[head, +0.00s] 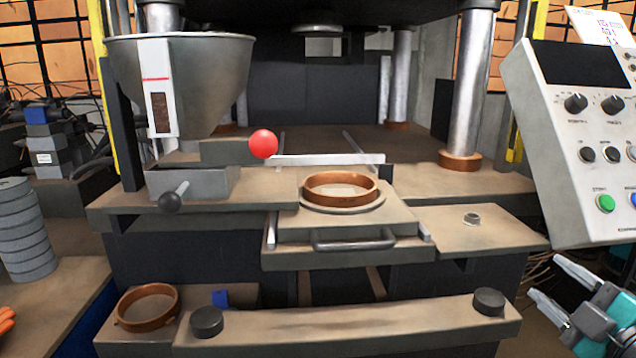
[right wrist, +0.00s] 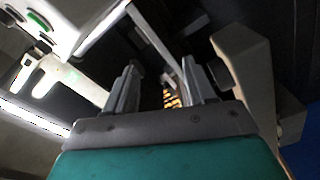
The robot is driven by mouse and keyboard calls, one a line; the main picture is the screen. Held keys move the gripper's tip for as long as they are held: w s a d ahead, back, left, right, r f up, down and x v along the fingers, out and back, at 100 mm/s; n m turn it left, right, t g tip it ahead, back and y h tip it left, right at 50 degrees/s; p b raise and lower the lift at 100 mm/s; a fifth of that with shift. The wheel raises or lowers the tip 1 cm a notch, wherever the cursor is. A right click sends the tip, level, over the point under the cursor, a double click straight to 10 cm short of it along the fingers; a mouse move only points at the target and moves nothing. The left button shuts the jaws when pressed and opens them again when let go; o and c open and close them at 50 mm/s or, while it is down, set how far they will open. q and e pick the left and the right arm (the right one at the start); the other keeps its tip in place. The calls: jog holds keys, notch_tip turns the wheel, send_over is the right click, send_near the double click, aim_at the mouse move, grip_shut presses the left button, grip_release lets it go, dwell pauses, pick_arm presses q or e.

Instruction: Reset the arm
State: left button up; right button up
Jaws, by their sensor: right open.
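My right gripper (head: 545,276) is at the lower right corner of the head view, in front of and below the control panel. Its two grey fingers are apart, with nothing between them. In the right wrist view the open fingers (right wrist: 160,70) point away from the camera above a teal body, and the gap between them is empty. My left gripper is not in the head view.
A press holds a copper-coloured ring (head: 340,188) on a sliding plate with a handle. Another ring (head: 147,307) lies lower left. A hopper (head: 205,85), a red ball knob (head: 263,144), stacked grey discs (head: 25,230) and a control panel (head: 580,130) surround the work area.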

jog(key=s+f+m+g+h, duration=0.3)
jog(key=s+f+m, duration=0.15)
jog(key=f, duration=0.35)
jog(key=s+f+m+g+h, duration=0.3)
jog(key=s+f+m, duration=0.15)
jog(key=f, duration=0.25)
jog(key=s+a+f+m+g+y, duration=0.2)
jog(key=s+a+f+g, duration=0.2)
jog(key=s+a, duration=0.3)
jog(key=s+a+f+m+g+y, duration=0.1)
jog(key=s+a+f+g+y, duration=0.1)
jog(key=s+a+f+g, duration=0.35)
jog(key=w+a+f+t+y+p, duration=0.1)
jog(key=w+a+f+t+p, duration=0.2)
jog(key=w+t, duration=0.3)
jog(key=shift+w+a+f+t+y, duration=0.4)
jog(key=shift+a+f+t, duration=0.35)
jog(key=shift+t, duration=0.5)
jog(key=shift+c, duration=0.4)
